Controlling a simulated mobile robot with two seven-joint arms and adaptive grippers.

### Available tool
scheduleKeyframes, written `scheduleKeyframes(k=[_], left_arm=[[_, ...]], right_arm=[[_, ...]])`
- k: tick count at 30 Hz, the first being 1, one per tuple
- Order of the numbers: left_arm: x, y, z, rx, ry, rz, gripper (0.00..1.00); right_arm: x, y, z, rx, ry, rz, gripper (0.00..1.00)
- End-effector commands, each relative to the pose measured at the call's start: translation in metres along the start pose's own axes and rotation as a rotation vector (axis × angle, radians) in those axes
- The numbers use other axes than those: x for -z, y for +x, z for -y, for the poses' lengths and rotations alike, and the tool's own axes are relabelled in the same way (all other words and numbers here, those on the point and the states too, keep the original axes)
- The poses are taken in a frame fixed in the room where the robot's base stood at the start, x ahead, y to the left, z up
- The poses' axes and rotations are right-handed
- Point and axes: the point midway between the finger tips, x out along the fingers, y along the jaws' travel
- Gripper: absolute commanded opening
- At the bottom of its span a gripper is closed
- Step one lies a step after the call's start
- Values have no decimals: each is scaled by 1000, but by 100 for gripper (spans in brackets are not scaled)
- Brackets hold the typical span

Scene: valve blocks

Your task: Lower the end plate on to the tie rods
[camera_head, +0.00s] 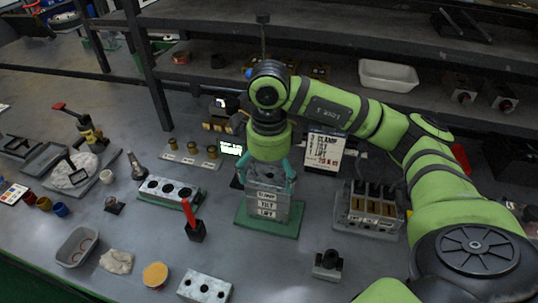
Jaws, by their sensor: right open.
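A stack of grey blocks with labels CLAMP, TILT and LIFT (267,205) stands upright on a green base (252,226) in the middle of the bench. My right gripper (266,182) points down over it. Its teal fingers are open and stand on the left and right of the stack's top. A grey top piece (268,172) shows between the fingers; I cannot tell for certain whether it is the end plate or how it sits. The tie rods are not distinguishable, as the gripper hides the stack's top. My left gripper is not in view.
A block with holes (168,192) and a red-handled tool (194,222) are left of the stack. A rack of upright parts (368,209) is close on the right. A perforated grey block (204,287) lies in front. A sign (323,152) stands behind.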

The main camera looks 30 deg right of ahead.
Motion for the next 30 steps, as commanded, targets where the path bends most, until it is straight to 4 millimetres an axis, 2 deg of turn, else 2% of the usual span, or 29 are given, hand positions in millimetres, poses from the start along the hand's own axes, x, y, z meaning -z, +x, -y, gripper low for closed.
scheduleKeyframes(k=[9,15,22,30], left_arm=[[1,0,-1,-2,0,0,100],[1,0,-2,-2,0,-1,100],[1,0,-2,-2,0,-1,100],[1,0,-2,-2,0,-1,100]], right_arm=[[-1,-68,1,7,1,9,100],[0,-94,1,5,1,6,100],[0,-110,0,3,1,4,100],[0,-112,0,1,1,3,100]])
